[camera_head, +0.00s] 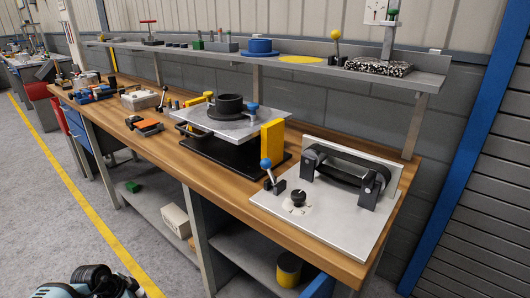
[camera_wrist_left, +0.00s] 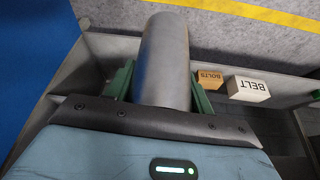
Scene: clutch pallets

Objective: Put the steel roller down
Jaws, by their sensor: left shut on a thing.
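The steel roller (camera_wrist_left: 166,62) is a plain grey cylinder in the left wrist view. My left gripper (camera_wrist_left: 162,90) is shut on it, with a green finger on each side. The roller's near end is hidden behind the dark gripper edge. Below it is a grey shelf-like surface (camera_wrist_left: 100,45); I cannot tell whether the roller touches it. The roller does not show in the head view, where only part of my arm appears at the bottom left. My right gripper is in neither view.
On the shelf are a brown BOLTS box (camera_wrist_left: 209,80) and a white BELT box (camera_wrist_left: 248,89). A blue panel (camera_wrist_left: 35,40) stands at left. The wooden bench (camera_head: 225,190) carries a plate with a belt fixture (camera_head: 345,175), a black press stand (camera_head: 225,147) and a yellow block (camera_head: 272,145).

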